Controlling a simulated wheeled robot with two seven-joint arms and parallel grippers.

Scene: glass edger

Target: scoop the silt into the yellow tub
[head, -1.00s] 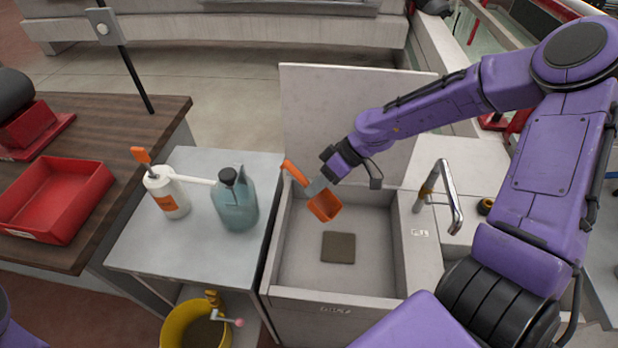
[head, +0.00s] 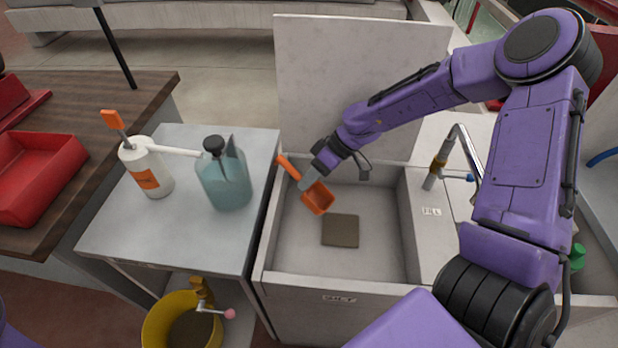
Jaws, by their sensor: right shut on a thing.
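The orange scoop (head: 318,198) is in my right gripper (head: 308,182), which is shut on it above the back part of the grey basin. The silt (head: 340,231) is a flat grey-brown square patch on the basin floor, below and right of the scoop; the two look apart. The yellow tub (head: 158,330) stands low at the bottom, under the metal table, with something dark inside it. A yellow clamp-like part with a pink-tipped handle is at its rim. My left gripper is not in view.
The basin (head: 408,238) has raised walls, a tall back panel and a tap (head: 462,150) on its right. A metal table (head: 190,232) on its left holds a white bottle (head: 146,170) and a teal jug (head: 224,182). A red tray (head: 75,160) lies farther left.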

